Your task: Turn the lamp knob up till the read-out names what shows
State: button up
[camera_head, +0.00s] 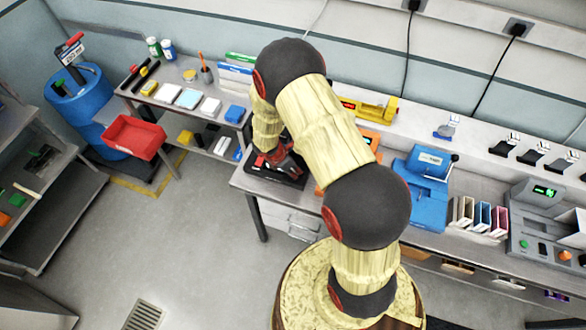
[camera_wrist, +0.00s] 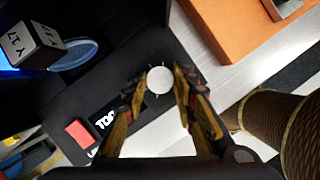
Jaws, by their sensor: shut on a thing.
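My gripper (camera_wrist: 160,84) has its two fingers on either side of a round white knob (camera_wrist: 160,79) in the wrist view, shut on it. Short tick marks surround the knob on a black device. A dark read-out with white letters (camera_wrist: 105,120) lies left of the knob; it seems to begin "TO", and a finger hides the rest. A dark cube with a pale lettered face (camera_wrist: 31,43) stands at the upper left, by a blue glow and a clear round disc (camera_wrist: 74,55). In the head view my gripper (camera_head: 281,160) is low over the black device (camera_head: 290,180), largely hidden by my arm.
A red block (camera_wrist: 80,132) sits left of the read-out. An orange box (camera_wrist: 235,28) stands close on the right of the device. A blue machine (camera_head: 428,190) stands farther right on the bench. A red bin (camera_head: 132,137) is at left; the floor there is mostly clear.

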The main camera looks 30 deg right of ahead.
jog(key=shift+m, duration=0.3)
jog(key=m+g, duration=0.1)
jog(key=m, duration=0.2)
jog(key=shift+w, duration=0.15)
jog(key=shift+m+g+y, duration=0.4)
jog(key=shift+m+g, duration=0.4)
jog(key=shift+m, duration=0.8)
jog(key=shift+b, duration=0.3)
jog(key=o, duration=1.1)
jog(key=v, duration=1.2)
jog(key=shift+w, duration=0.15)
